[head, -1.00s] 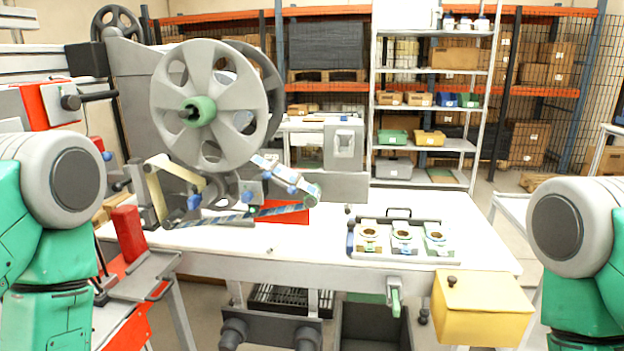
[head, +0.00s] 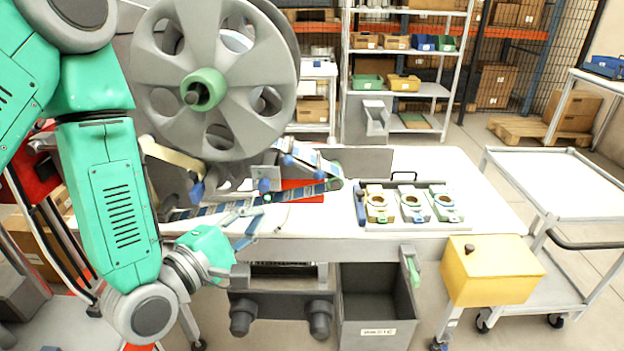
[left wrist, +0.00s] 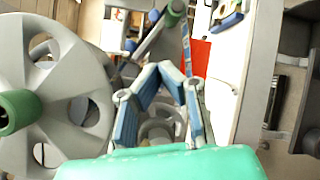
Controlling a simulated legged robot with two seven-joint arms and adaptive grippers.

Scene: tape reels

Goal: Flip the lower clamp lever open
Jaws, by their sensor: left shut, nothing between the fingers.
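The reel machine carries a large grey reel (head: 222,105) with a green hub. Below it are two small blue-ended parts, one at left (head: 196,191) and one at right (head: 264,187); I cannot tell which is the lower clamp lever or whether it is open. A blue-striped tape (head: 300,192) runs beneath them. My left gripper (head: 260,207) is shut and empty, low in front of the machine by the tape. In the left wrist view its fingers (left wrist: 160,68) meet at the tips, with the reel (left wrist: 45,95) to their left. My right gripper is out of view.
A tray with three small fixtures (head: 412,204) stands on the white table (head: 340,219). A red box (head: 303,184) sits behind the tape. A yellow box (head: 490,270) is at the table's front right, a grey bin (head: 375,310) below, and an empty cart (head: 560,180) at right.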

